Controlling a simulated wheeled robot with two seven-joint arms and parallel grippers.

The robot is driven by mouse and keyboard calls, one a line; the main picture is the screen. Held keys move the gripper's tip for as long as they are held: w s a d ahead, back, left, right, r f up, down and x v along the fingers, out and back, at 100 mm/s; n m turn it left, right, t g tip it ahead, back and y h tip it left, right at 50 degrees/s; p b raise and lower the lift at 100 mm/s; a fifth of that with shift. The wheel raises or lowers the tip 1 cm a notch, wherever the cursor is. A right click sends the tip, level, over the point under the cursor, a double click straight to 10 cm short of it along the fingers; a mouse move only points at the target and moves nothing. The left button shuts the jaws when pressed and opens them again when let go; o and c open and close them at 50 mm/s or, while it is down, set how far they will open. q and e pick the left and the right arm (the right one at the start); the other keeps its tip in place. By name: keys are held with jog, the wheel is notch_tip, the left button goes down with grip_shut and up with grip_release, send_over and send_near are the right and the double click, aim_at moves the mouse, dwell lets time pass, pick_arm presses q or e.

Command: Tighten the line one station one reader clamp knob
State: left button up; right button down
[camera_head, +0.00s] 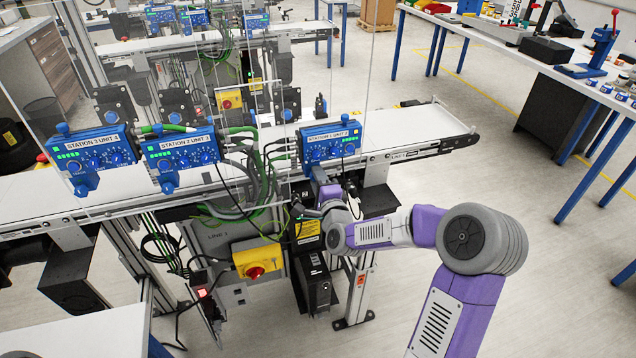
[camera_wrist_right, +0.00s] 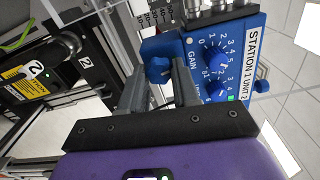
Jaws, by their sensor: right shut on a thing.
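The line one station one reader is a blue box (camera_head: 331,153) labelled "STATION 1 UNIT 2", mounted at the near edge of the belt. In the right wrist view the same reader (camera_wrist_right: 218,62) shows its dials and label. Its blue clamp knob (camera_wrist_right: 158,69) is at the box's lower end, between my right gripper's fingers. My right gripper (camera_wrist_right: 163,80) is shut on this knob. In the head view the right gripper (camera_head: 319,180) is just below the reader, and the knob is hidden there. My left gripper is not in view.
The line 1 belt (camera_head: 410,128) runs behind the reader. Similar readers labelled station 2 (camera_head: 183,152) and station 3 (camera_head: 93,153) stand to the left. Green and black cables (camera_head: 258,172) hang beside the gripper. A yellow box with a red button (camera_head: 256,261) is below.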

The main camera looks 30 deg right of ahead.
jog(key=shift+m, duration=0.9)
jog(key=shift+b, duration=0.3)
jog(key=c, duration=0.8)
grip_release()
jog(key=shift+p+v, duration=0.4)
jog(key=shift+v, duration=3.4)
jog(key=shift+d, duration=0.1)
